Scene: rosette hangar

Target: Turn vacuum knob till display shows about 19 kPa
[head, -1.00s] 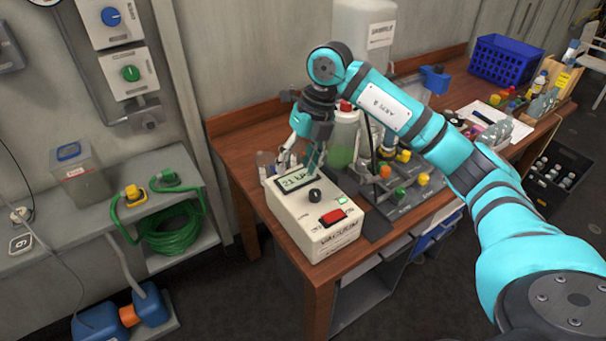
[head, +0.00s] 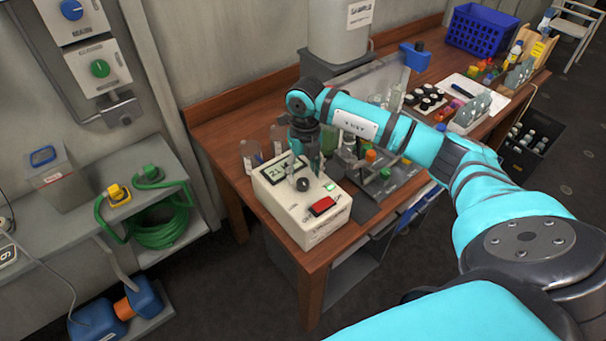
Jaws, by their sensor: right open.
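The vacuum controller box (head: 315,223), white, stands at the front left corner of the wooden bench. Its display (head: 281,170) shows what looks like 21, with the unit partly covered by my gripper. The black vacuum knob (head: 302,185) is on the top face beside the display, with a red switch (head: 322,206) and a small green light nearer the front. My right gripper (head: 304,175) points down over the knob, open, its fingers near the knob's far side. I cannot tell whether they touch it. My left gripper is not in view.
Glass bottles (head: 250,156) stand just behind the box. A dark rack with coloured caps (head: 372,156) is close on its right. A blue crate (head: 483,30) sits at the bench's far end. A grey shelf with a green hose (head: 160,222) is on the left.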

